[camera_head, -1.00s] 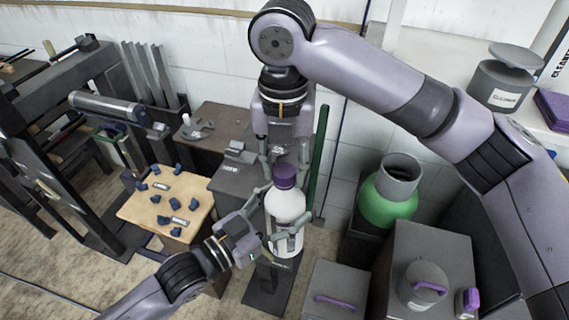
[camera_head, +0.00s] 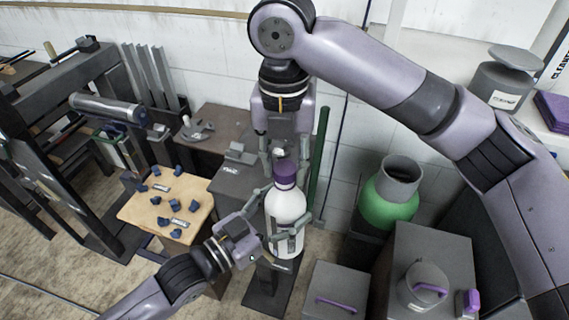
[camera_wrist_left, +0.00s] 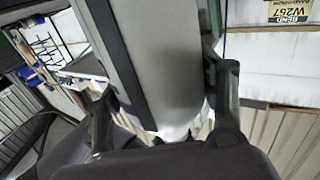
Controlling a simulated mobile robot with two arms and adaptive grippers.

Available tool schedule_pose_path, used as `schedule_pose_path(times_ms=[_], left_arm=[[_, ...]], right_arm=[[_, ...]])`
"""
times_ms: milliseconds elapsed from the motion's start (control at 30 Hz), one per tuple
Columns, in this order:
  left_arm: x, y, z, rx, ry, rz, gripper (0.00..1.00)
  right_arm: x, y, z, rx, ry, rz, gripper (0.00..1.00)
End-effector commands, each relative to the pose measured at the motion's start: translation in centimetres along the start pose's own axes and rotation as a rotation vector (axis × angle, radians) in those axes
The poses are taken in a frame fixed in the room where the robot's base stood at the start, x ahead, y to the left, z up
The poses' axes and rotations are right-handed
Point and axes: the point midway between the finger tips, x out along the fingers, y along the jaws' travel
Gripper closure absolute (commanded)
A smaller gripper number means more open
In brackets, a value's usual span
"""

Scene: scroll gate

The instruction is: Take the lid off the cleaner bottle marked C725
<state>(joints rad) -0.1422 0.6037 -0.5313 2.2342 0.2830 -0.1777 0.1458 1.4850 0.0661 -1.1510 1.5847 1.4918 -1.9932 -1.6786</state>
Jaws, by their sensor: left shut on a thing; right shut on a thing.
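A white bottle (camera_head: 286,206) with a purple lid (camera_head: 285,174) stands upright in the middle of the head view. Its dark label is partly hidden, and I cannot read a mark on it. My left gripper (camera_head: 272,222) comes from the left and is shut on the bottle's body, one finger on each side. In the left wrist view the bottle's body (camera_wrist_left: 165,70) fills the middle between the fingers. My right gripper (camera_head: 285,160) points down from above and is shut on the lid, which is still on the bottle's neck.
A dark stand (camera_head: 268,285) is below the bottle. A wooden board (camera_head: 150,215) with several blue pieces is at left. A green vessel (camera_head: 388,205), a grey box (camera_head: 335,290) and a lidded canister (camera_head: 424,285) are at right. A green post (camera_head: 318,160) rises close behind the bottle.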

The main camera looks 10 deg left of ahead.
Motion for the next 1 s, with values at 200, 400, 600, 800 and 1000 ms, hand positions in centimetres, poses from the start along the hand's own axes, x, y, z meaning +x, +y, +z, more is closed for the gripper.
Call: schedule_pose_path(times_ms=[200, 400, 600, 800, 1000], left_arm=[[-0.1, 0.2, 0.5, 0.001, -0.012, 0.003, 1.0], [-0.1, 0.1, 0.3, 0.0, -0.009, 0.001, 1.0], [0.0, 0.1, 0.2, 0.0, -0.006, 0.001, 1.0], [0.0, 0.0, 0.2, 0.0, -0.006, 0.0, 1.0], [0.0, 0.0, 0.1, 0.0, -0.003, 0.0, 1.0]], right_arm=[[-1.1, -0.1, 0.3, 0.009, -0.01, 0.004, 1.0], [-1.3, -0.1, 0.2, 0.005, -0.006, 0.002, 1.0], [-1.2, 0.0, 0.1, 0.003, -0.004, 0.002, 1.0], [-3.3, 0.0, 0.1, 0.002, -0.007, 0.001, 1.0], [-5.1, 0.0, 0.1, 0.002, -0.004, 0.001, 1.0]])
